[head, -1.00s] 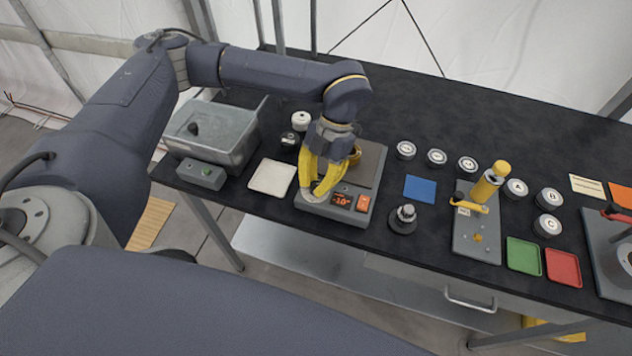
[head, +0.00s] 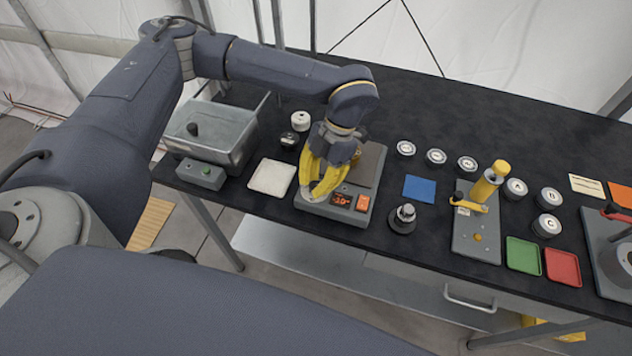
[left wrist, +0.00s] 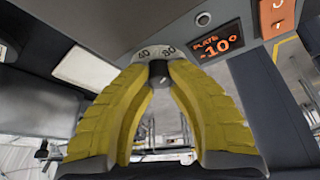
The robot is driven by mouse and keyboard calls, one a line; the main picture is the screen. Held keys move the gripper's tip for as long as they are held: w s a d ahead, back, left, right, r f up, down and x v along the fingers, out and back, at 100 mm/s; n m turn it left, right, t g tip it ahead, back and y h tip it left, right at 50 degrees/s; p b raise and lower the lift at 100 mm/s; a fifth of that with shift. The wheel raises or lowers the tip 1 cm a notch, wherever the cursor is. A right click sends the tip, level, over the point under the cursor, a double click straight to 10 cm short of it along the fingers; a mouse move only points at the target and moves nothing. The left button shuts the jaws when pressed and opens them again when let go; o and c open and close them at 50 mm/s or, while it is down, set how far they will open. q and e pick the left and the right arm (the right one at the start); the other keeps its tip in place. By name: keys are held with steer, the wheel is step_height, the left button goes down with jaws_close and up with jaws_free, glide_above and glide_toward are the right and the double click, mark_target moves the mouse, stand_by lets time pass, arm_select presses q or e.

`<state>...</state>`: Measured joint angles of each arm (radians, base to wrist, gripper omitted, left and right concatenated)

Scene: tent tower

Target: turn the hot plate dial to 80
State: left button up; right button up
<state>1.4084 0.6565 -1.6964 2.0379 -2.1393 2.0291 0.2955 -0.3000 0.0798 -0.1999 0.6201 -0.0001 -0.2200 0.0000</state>
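The hot plate (head: 365,172) is a grey box with a dark flat top, standing near the front edge of the black table. Its orange display (head: 342,199) also shows in the left wrist view (left wrist: 219,44), where it reads about -10°. The dial (left wrist: 158,68) is on the front panel, with 80 and another number on its pale scale; the fingers mostly hide it. My left gripper (head: 311,197) has yellow fingers that come down on the panel, their tips closed on either side of the dial's dark middle. My right gripper is in neither view.
A white tray (head: 272,177) lies beside the hot plate. A blue mat (head: 419,188) and a weight-like knobbed piece (head: 403,218) are to its right.

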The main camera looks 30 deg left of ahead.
arm_select(q)
steer(key=o, duration=0.6)
steer(key=shift+s, duration=0.1)
steer(key=v, duration=1.2)
